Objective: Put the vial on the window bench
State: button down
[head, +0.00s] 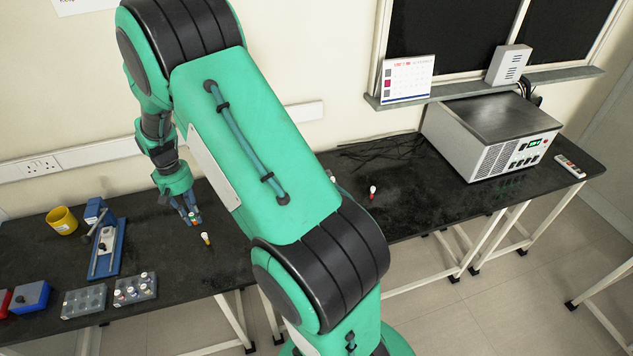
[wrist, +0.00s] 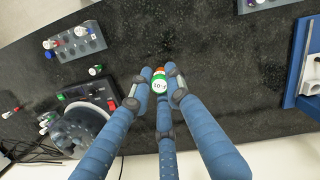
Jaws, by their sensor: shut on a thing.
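My gripper (head: 192,218) is low over the left black bench in the head view, fingers pointing down. In the wrist view its blue fingers (wrist: 160,90) are shut on a vial (wrist: 160,85) with a white, lettered top and a green band, an orange part showing behind. Whether the vial touches the bench top is unclear. The black bench (head: 440,205) under the dark window panes, at the right in the head view, is likely the window bench. My arm hides part of the benches between.
A white-topped red vial (head: 372,192) stands on the right bench, left of a grey instrument (head: 490,135). Vial racks (head: 135,290), a blue stand (head: 105,245) and a yellow cup (head: 62,220) occupy the left bench. The right bench's front is mostly clear.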

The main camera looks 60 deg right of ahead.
jog(key=s+d+m, duration=0.8)
jog(key=s+d, duration=2.1)
jog(key=d, duration=0.3)
jog(key=s+d+m+t+b, duration=0.1)
jog(key=s+d+m, duration=0.2)
jog(key=s, duration=1.2)
jog(key=s+d+m+t, duration=0.1)
jog(key=s+d+m, duration=0.25)
jog(key=s, duration=1.05)
jog(key=shift+n+y, duration=0.4)
jog(key=shift+n, duration=0.05)
notch_tip(320, 180, down, 11)
jog(key=shift+f, duration=0.1)
jog(key=shift+d, duration=0.15)
jog(key=d, duration=0.5)
jog(key=d+f+b, duration=0.1)
jog(key=d, duration=0.4)
jog(key=w+d+b, duration=0.1)
jog(key=d, duration=0.4)
jog(key=shift+d+f, duration=0.15)
jog(key=shift+d, duration=0.2)
